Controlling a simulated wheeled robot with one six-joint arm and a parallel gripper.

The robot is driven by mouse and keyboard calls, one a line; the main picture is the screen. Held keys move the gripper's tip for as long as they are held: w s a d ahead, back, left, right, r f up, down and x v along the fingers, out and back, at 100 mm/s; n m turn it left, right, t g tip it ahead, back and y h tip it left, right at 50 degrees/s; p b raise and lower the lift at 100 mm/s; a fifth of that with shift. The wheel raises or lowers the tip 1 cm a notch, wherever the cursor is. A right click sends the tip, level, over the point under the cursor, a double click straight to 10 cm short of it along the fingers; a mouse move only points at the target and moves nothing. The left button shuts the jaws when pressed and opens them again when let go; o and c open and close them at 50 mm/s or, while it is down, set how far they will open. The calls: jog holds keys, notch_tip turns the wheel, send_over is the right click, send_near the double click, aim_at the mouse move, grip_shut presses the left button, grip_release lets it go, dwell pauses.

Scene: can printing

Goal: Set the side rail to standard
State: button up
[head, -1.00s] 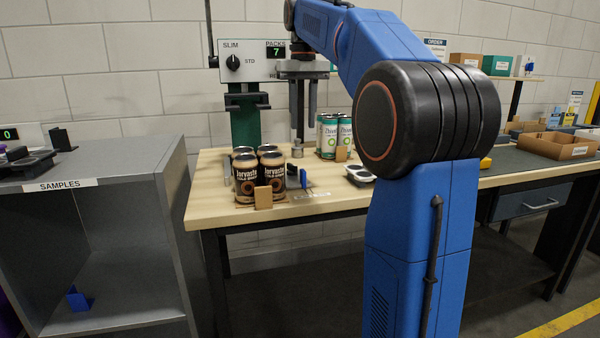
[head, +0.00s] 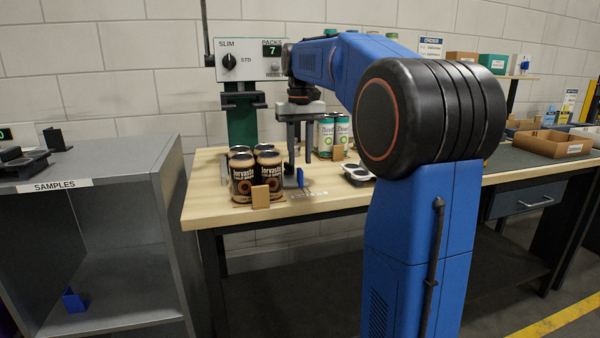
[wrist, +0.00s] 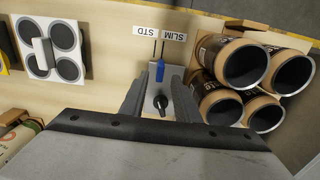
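The side rail is a grey plate (wrist: 174,78) on the table. A small blue tab (wrist: 160,71) stands on it and also shows in the head view (head: 300,177). Two dark lines run from near the tab to the labels STD (wrist: 145,31) and SLIM (wrist: 174,36); I cannot tell which line the tab meets. A dark knob (wrist: 160,102) lies nearer my wrist. My gripper (wrist: 160,98) is open, pointing down, with its fingers apart on either side of the knob. In the head view my gripper (head: 299,160) is low over the table, close to the tab.
Several dark cans (head: 241,176) stand just left of the rail, close to my gripper. Green-white cans (head: 326,136) stand behind right. A white holder with dark round wells (wrist: 52,50) lies on the table (head: 203,205). A SLIM/STD dial panel (head: 246,66) stands behind.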

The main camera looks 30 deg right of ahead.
aim_at(300, 169)
jog(key=shift+f, duration=2.75)
grip_shut()
